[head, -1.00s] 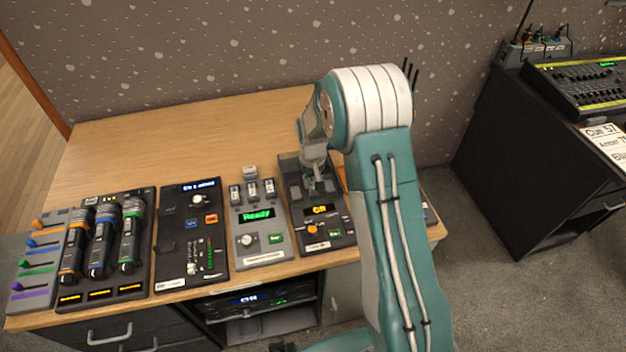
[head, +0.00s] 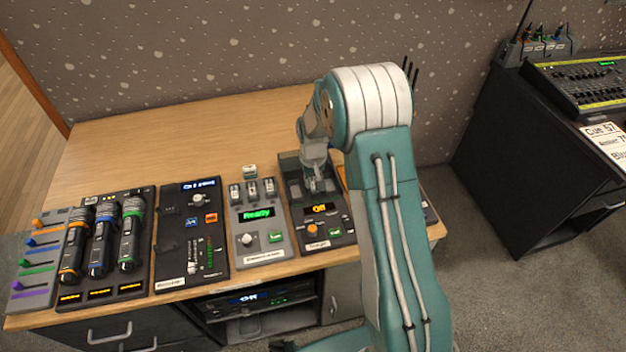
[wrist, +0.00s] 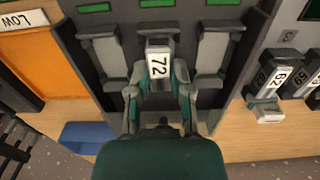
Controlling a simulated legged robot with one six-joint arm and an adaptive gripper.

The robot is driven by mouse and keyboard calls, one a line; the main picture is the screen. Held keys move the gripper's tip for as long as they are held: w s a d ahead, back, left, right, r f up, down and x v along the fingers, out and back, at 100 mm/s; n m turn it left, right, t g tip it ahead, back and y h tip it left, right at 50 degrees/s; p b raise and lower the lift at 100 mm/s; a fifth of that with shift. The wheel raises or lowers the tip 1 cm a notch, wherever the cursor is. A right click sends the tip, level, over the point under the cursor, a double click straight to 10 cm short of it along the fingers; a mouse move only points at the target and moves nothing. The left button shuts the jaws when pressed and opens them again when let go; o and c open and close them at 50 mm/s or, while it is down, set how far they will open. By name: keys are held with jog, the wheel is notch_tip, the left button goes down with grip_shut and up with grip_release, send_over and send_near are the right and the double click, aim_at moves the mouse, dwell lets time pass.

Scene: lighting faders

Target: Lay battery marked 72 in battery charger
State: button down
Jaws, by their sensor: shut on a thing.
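My gripper (wrist: 158,98) is shut on a small grey battery marked 72 (wrist: 158,64), with its white label facing the wrist camera. It holds the battery at the middle bay of a dark unit with three bays, which looks like the battery charger (wrist: 127,28). The side bays look empty. I cannot tell whether the battery rests in the bay. In the head view, my gripper (head: 316,182) is over the back part of this unit (head: 290,192), whose orange screen reads Off. The battery is hard to make out there.
Left of it in the head view stands a grey unit (head: 272,240) reading Ready, holding several labelled batteries. A loose block (head: 250,171) sits behind it. The desk's back left (head: 150,145) is clear.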

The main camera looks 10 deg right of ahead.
jog(key=shift+a+f, duration=0.1)
jog(key=shift+f, duration=0.2)
dwell(0.4)
jog(key=shift+c, duration=2.3)
grip_release()
jog(key=c, duration=0.4)
